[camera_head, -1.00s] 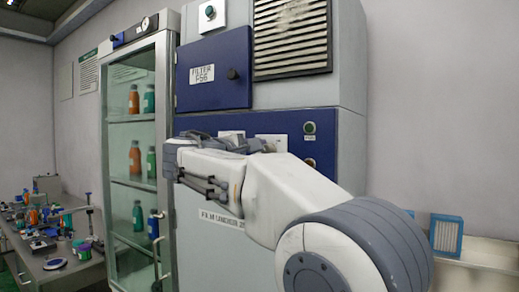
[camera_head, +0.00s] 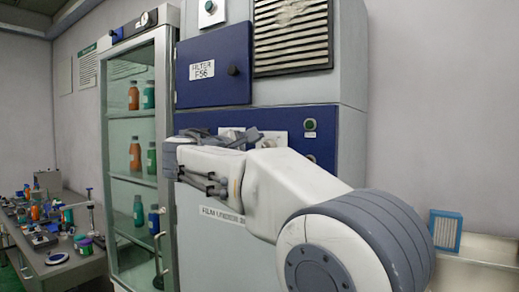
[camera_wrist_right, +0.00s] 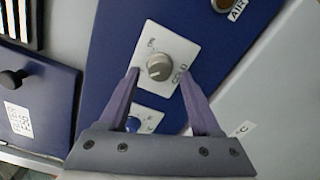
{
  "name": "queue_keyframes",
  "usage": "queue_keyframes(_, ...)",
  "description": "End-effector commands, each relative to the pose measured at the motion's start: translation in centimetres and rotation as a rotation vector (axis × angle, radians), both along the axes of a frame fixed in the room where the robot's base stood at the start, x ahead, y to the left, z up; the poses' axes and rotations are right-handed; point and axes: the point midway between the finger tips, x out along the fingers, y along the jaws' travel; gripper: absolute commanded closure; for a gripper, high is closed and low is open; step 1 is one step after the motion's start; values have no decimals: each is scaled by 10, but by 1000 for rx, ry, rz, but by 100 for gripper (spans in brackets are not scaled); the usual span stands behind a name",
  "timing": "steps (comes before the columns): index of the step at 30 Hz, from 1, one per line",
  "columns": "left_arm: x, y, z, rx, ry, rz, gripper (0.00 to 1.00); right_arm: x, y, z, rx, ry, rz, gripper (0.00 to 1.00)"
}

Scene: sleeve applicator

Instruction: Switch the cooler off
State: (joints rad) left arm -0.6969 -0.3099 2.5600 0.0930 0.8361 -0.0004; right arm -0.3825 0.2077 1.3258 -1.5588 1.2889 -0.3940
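A grey rotary knob (camera_wrist_right: 159,68) sits on a white plate (camera_wrist_right: 152,88) on the machine's dark blue panel. The plate's small lettering seems to include "COLD"; the knob's exact setting is too small to read. My right gripper (camera_wrist_right: 159,74) is open, its two purple-grey fingertips on either side of the knob with gaps visible. Whether they touch the panel I cannot tell. In the head view my right gripper (camera_head: 236,138) is in front of the blue panel, and my arm hides part of it. My left gripper is not in view.
The head view shows a green button (camera_head: 310,124), a filter door (camera_head: 214,88) and a vent (camera_head: 291,40) above. A glass-door cabinet (camera_head: 165,100) with bottles stands left, beside a cluttered bench (camera_head: 75,270).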

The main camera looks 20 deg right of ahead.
Motion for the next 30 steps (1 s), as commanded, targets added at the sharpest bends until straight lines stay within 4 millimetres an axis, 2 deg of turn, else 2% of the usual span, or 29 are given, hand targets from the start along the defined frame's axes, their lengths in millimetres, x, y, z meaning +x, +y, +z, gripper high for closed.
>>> queue_keyframes(11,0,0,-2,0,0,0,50,-3,3,0,1,-3,-1,31)
queue_keyframes(14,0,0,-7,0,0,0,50,-9,12,-1,1,-4,2,31)
queue_keyframes(24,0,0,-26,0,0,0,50,-50,64,-2,2,-4,4,31)
queue_keyframes(30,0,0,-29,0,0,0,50,-63,80,0,0,-1,1,31)
